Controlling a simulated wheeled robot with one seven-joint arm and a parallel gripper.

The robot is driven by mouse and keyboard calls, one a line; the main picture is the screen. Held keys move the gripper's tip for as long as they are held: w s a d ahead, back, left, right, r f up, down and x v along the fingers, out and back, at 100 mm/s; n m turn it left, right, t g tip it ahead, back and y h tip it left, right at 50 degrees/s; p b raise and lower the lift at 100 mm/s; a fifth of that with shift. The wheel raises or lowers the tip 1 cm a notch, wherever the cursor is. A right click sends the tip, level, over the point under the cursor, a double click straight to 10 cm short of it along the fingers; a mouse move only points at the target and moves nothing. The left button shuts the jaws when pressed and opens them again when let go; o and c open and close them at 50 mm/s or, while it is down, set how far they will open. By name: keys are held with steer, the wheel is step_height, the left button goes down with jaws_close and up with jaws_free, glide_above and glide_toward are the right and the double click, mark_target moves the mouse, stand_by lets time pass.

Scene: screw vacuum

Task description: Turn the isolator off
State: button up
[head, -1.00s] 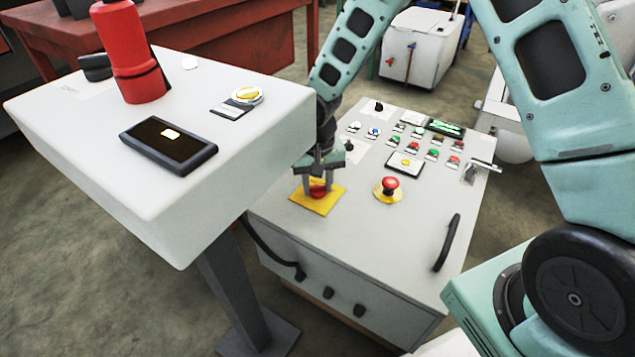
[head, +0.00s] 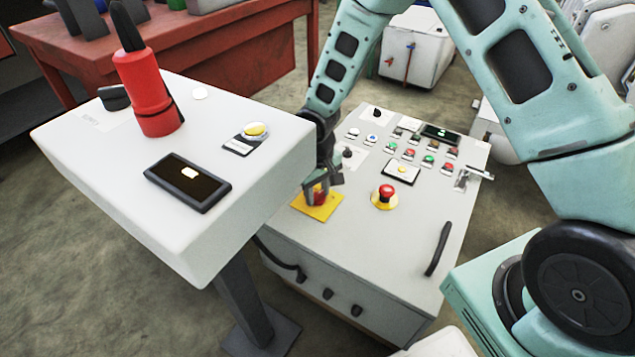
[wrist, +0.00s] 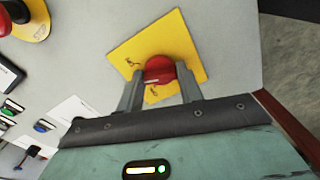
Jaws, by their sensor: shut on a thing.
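The isolator is a red knob (wrist: 159,69) on a square yellow plate (wrist: 186,42), set in the sloping grey panel. In the head view the yellow plate (head: 325,207) lies near the panel's left edge, and the red knob (head: 320,197) is partly hidden by my fingers. My gripper (wrist: 160,82) is shut on the red knob, with one finger on each side of it. In the head view my gripper (head: 318,192) points down at the panel. Small dark markings show on the plate. The knob's exact angle is hard to tell.
A red mushroom button (head: 387,191) on a yellow round base stands right of the isolator. Several coloured buttons and a black handle (head: 438,248) are on the grey panel (head: 385,245). A raised white box (head: 110,190) with a red cylinder (head: 150,95) stands close at left.

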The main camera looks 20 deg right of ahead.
mark_target(318, 194)
steer(key=n+p, duration=0.1)
steer(key=n, duration=0.1)
steer(key=n+p, duration=0.4)
steer(key=shift+r, duration=0.25)
steer(key=n+p, duration=0.4)
steer(key=n, duration=0.2)
steer(key=shift+f, duration=0.15)
steer(key=shift+n, duration=0.3)
steer(key=o, duration=1)
step_height(318, 194, up, 17)
steer(key=p, duration=0.3)
steer(key=shift+p, duration=0.4)
